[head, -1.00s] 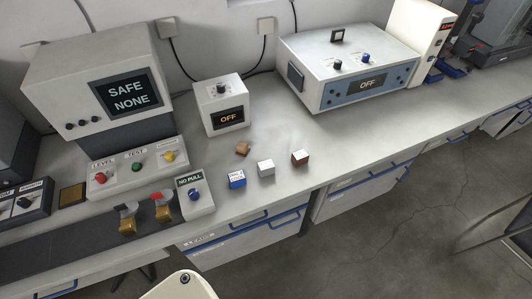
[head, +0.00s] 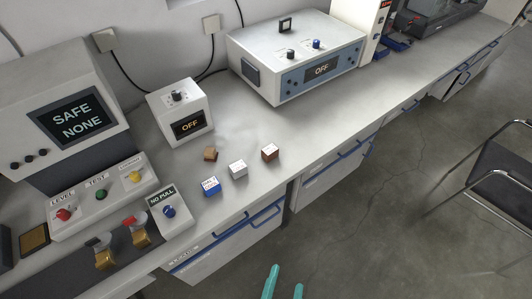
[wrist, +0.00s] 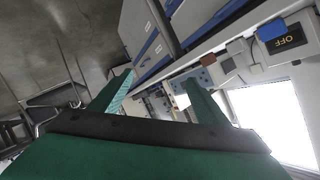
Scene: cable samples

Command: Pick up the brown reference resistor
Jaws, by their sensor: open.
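A reddish-brown cube with a pale top (head: 270,152) sits on the grey bench, rightmost in a short row of small blocks. It looks like the brown reference resistor, though its label is too small to read. A white cube (head: 238,169) and a blue-and-white cube (head: 211,186) stand to its left, apart from it. A smaller tan-brown block (head: 210,155) lies behind them. My gripper (head: 286,277) shows two teal fingers at the bottom of the head view, open and empty, in front of the bench and well away from the cubes. Its spread fingers fill the wrist view (wrist: 158,80).
A white box reading OFF (head: 181,112) stands behind the blocks, and a larger instrument (head: 297,55) stands behind right. A NO PULL box (head: 168,210) and a button panel (head: 101,195) are at left. Drawers (head: 225,248) front the bench. A chair (head: 490,165) stands at right.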

